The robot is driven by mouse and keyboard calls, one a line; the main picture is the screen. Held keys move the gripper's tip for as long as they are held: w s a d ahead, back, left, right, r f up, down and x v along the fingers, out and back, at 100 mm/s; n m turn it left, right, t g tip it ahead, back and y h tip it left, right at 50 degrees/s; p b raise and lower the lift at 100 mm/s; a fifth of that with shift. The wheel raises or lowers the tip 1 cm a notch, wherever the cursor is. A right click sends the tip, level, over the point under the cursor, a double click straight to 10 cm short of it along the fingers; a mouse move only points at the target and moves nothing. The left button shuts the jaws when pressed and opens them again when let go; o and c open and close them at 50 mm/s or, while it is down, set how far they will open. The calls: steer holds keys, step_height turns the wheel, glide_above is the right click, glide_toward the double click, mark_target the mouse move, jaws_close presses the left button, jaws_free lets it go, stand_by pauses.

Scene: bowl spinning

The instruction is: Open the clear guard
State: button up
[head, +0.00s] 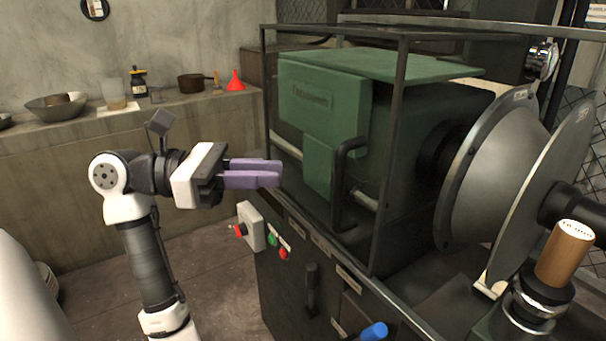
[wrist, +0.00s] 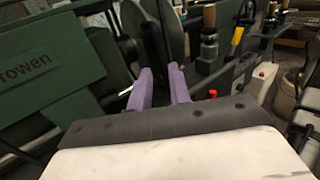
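The clear guard (head: 388,152) shows in the head view as a thin dark frame around the green headstock of a lathe-like machine; its clear panels are hard to make out. A black bar handle (head: 337,190) stands on its front right side. My gripper (head: 281,173) has purple fingers and is left of the guard's front, apart from the handle. In the wrist view the two fingers (wrist: 160,70) stand apart with a gap and hold nothing. I cannot tell the handle from other dark bars in that view.
A control box with a red button (head: 241,230) is below my gripper. A large metal disc (head: 545,190) and a spindle are at the right. A blue-tipped lever (head: 374,332) is at the bottom. A ledge (head: 130,118) with bowls and a red funnel (head: 235,82) runs behind.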

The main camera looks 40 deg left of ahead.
steer(key=shift+v, duration=1.45)
steer(key=shift+d, duration=0.1)
